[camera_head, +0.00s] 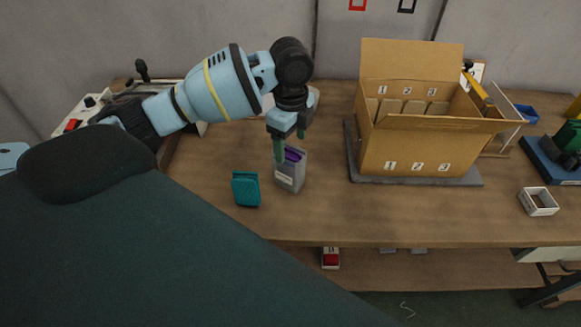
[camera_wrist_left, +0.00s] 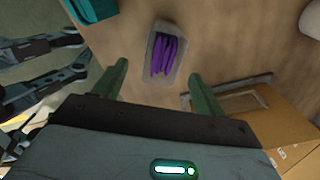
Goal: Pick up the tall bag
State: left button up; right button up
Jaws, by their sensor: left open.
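The tall bag (camera_head: 290,172) is a greyish, see-through upright bag with purple contents, standing on the table left of the cardboard box. It also shows in the left wrist view (camera_wrist_left: 164,58), seen from above with its purple contents in the open top. My left gripper (camera_head: 289,150) is just above and partly in front of the bag, pointing down. In the left wrist view its two green fingers (camera_wrist_left: 158,82) are apart, with the bag ahead between them and nothing held. My right gripper is not in view.
A teal ribbed item (camera_head: 245,189) stands close left of the bag. A cardboard box (camera_head: 415,147) with open flaps and numbered slots stands on a dark mat to the right. A small white tray (camera_head: 538,202) is at far right. The table front is clear.

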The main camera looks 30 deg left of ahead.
aim_at(289, 153)
pick_arm(q)
notch_tip(289, 153, down, 2)
jog(key=shift+w+f, duration=0.1)
jog(key=shift+f, duration=0.1)
jog(key=f, duration=0.5)
jog(key=shift+a, duration=0.3)
jog(key=shift+r, duration=0.1)
jog(key=c, duration=1)
jog(key=shift+c, duration=0.2)
